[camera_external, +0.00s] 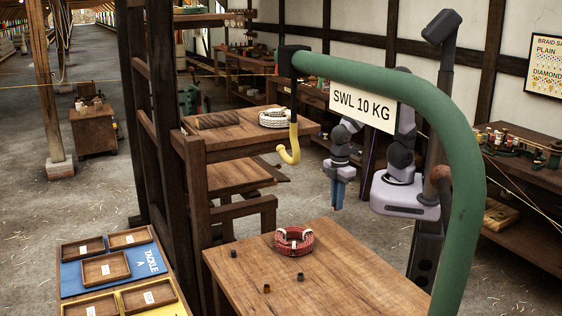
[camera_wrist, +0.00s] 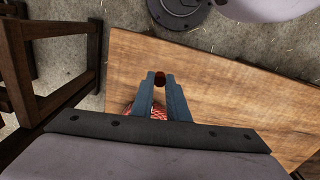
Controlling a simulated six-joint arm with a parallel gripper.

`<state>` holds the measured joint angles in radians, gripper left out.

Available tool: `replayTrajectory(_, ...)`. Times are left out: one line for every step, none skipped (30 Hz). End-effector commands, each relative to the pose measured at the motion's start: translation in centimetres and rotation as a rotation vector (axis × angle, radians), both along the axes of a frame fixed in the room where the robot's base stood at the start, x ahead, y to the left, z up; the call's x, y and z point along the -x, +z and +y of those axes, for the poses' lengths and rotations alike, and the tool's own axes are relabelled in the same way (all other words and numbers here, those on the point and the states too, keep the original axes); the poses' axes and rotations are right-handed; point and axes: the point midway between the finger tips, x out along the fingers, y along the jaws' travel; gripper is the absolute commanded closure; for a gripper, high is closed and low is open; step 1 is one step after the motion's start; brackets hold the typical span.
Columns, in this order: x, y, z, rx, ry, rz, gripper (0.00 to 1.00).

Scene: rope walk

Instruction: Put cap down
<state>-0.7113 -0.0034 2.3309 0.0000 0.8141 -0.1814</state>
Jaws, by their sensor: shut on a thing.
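My gripper (camera_external: 338,204) points down in the air above the far part of the wooden table (camera_external: 340,262), to the right of the red rope coil. In the wrist view its two blue-grey fingers (camera_wrist: 160,80) are closed around a small dark reddish-brown piece, which I take to be the cap (camera_wrist: 160,78). The external view does not clearly show the cap between the fingertips. On the table stand a small dark cap-like piece (camera_external: 233,253) and two brown ones (camera_external: 266,289) (camera_external: 300,277).
The red rope coil (camera_external: 294,241) lies on the table; the fingers partly hide it in the wrist view (camera_wrist: 129,109). A green hook arm (camera_external: 400,80) with a yellow hook (camera_external: 290,155) arches overhead. Trays (camera_external: 103,268) lie at left. The table's right part is clear.

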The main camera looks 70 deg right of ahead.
Motion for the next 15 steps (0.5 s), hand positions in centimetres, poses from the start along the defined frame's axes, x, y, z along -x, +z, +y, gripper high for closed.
replayTrajectory(0.0,0.2,-0.1,-0.001,0.001,-0.001,1.00)
replayTrajectory(0.0,0.4,-0.2,-0.001,0.002,-0.001,1.00)
replayTrajectory(0.0,0.7,-0.4,-0.001,0.006,-0.001,1.00)
replayTrajectory(0.0,1.0,-0.6,-0.001,0.008,-0.001,1.00)
replayTrajectory(0.0,1.3,-0.9,-0.001,0.011,-0.001,1.00)
replayTrajectory(0.0,1.8,-1.3,-0.001,0.017,-0.001,1.00)
replayTrajectory(0.0,2.3,-1.6,-0.002,0.022,-0.001,1.00)
replayTrajectory(0.0,2.9,-2.0,-0.001,0.029,-0.002,1.00)
replayTrajectory(0.1,3.7,-2.7,-0.001,0.038,-0.001,1.00)
replayTrajectory(0.1,4.4,-3.2,-0.001,0.047,-0.002,1.00)
replayTrajectory(0.1,5.1,-3.7,-0.002,0.056,-0.003,1.00)
replayTrajectory(0.2,6.1,-4.5,-0.002,0.069,-0.003,1.00)
replayTrajectory(0.3,6.9,-5.0,-0.002,0.080,-0.004,1.00)
replayTrajectory(0.4,7.8,-5.7,-0.003,0.091,-0.005,1.00)
replayTrajectory(0.6,8.9,-6.5,-0.002,0.106,-0.004,1.00)
